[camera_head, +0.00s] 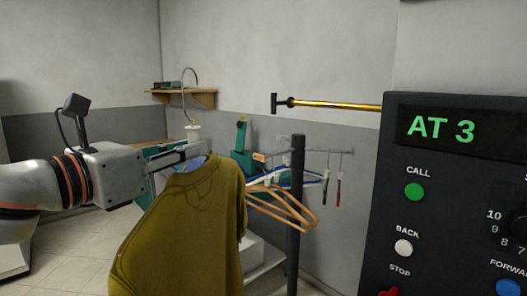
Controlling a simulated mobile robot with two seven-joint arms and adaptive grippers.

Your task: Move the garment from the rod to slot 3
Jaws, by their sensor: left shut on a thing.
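My left gripper (188,153) comes in from the left and is shut at the top of the garment (187,235), where a bit of blue hanger (195,163) shows in the neck. The garment is an olive-yellow top and hangs down below the gripper. The fingers' exact hold on the hanger is too small to make out. A gold rod (335,104) with a dark end stop sticks out to the left from behind the control panel, with nothing hanging on its visible part. No numbered slot can be made out. My right gripper is out of view.
The dark control panel (385,200) fills the right side; its display (440,130) reads "AT 3". A dark post (296,215) with a rail of wooden and blue hangers (285,205) stands right of the garment. A wooden shelf (185,97) is on the back wall.

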